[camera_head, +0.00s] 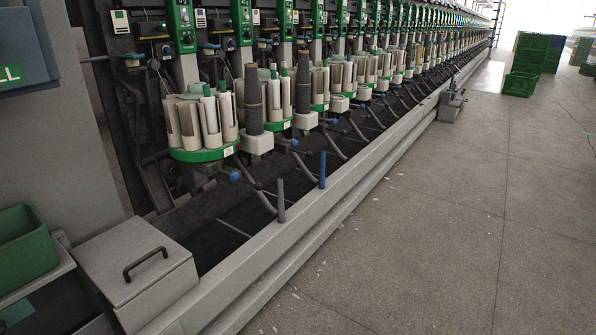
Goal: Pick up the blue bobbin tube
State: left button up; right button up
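The blue bobbin tube (322,170) is a thin tube standing upright at the inner edge of the machine's long grey front rail (262,247). A similar grey tube (281,201) stands upright nearer to me, to its left. The lower ends of both tubes are at the rail, and I cannot tell how they are seated. Neither of my grippers shows in the head view.
The cone winder's round green magazines (205,154) with pale tubes line the machine behind. A grey box with a black handle (146,264) and a green bin (24,244) are at lower left. The floor (440,210) at right is clear; green crates (520,84) stand far back.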

aim_at(322, 184)
jog(key=i+l+u, duration=0.1)
jog(key=u, duration=0.25)
jog(key=i+l+u, duration=0.2)
jog(key=u, duration=0.15)
jog(key=i+l+u, duration=0.15)
jog(key=u, duration=0.2)
jog(key=i+l+u, duration=0.1)
jog(key=l, duration=0.25)
jog(key=i+l+u, duration=0.1)
jog(key=l, duration=0.3)
jog(key=i+l+u, duration=0.15)
jog(key=l, duration=0.25)
jog(key=i+l+u, duration=0.1)
jog(key=l, duration=0.35)
jog(key=i+l+u, duration=0.1)
jog(key=l, duration=0.3)
jog(key=i+l+u, duration=0.1)
jog(key=l, duration=0.35)
jog(key=i, duration=0.1)
